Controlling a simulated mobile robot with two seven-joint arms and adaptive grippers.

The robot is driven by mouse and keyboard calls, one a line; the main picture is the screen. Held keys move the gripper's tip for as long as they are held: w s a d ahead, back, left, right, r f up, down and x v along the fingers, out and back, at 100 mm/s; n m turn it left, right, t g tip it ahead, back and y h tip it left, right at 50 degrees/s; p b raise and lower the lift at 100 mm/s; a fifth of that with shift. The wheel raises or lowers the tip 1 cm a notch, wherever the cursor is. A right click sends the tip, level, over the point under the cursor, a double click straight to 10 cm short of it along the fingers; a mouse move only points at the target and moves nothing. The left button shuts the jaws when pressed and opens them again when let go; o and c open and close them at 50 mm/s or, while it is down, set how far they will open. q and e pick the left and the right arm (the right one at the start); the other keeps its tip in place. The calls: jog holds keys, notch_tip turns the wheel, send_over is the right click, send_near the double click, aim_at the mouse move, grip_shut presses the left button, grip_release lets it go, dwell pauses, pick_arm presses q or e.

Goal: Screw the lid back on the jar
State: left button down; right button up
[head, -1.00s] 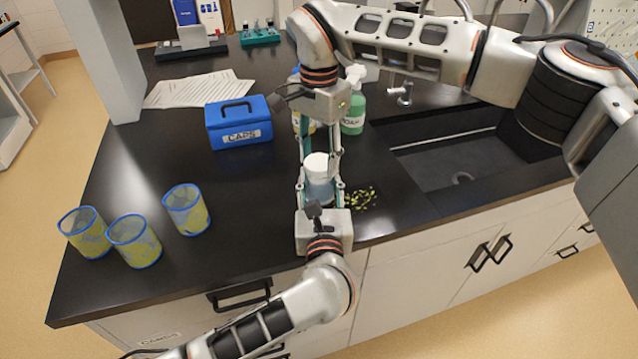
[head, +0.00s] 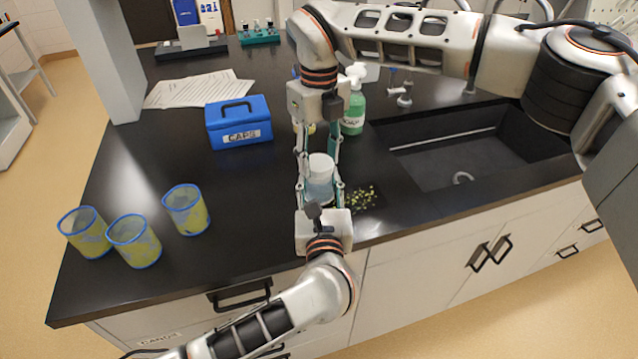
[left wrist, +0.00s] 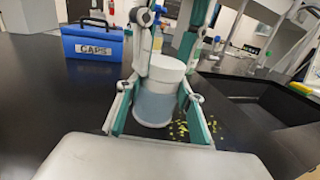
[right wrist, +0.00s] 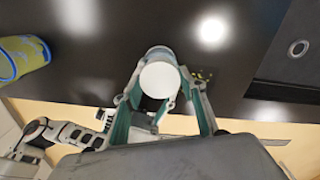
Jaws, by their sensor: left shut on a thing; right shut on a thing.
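The jar (head: 319,190) is a translucent blue-grey tub standing upright on the black counter; it also shows in the left wrist view (left wrist: 155,103). The white lid (head: 321,163) sits level on its mouth and shows in the left wrist view (left wrist: 166,66) and right wrist view (right wrist: 160,79). My left gripper (head: 320,194) is shut on the jar's sides from the front. My right gripper (head: 319,157) points down from above and is shut on the lid. I cannot tell how far the lid is threaded.
A blue box labelled CAPS (head: 239,122) stands behind left. Several yellow-and-blue mesh cups, one here (head: 186,210), stand front left. A green soap bottle (head: 354,112) is behind, near the sink (head: 455,150). Yellow-green bits (head: 364,197) lie right of the jar.

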jog(key=m, duration=1.2)
jog(key=shift+m, duration=0.3)
jog(key=m, duration=1.3)
jog(key=shift+f+m, duration=0.1)
jog(key=shift+m, duration=0.2)
jog(key=o, duration=1.3)
notch_tip(320, 180, up, 12)
jog(key=shift+r, duration=0.1)
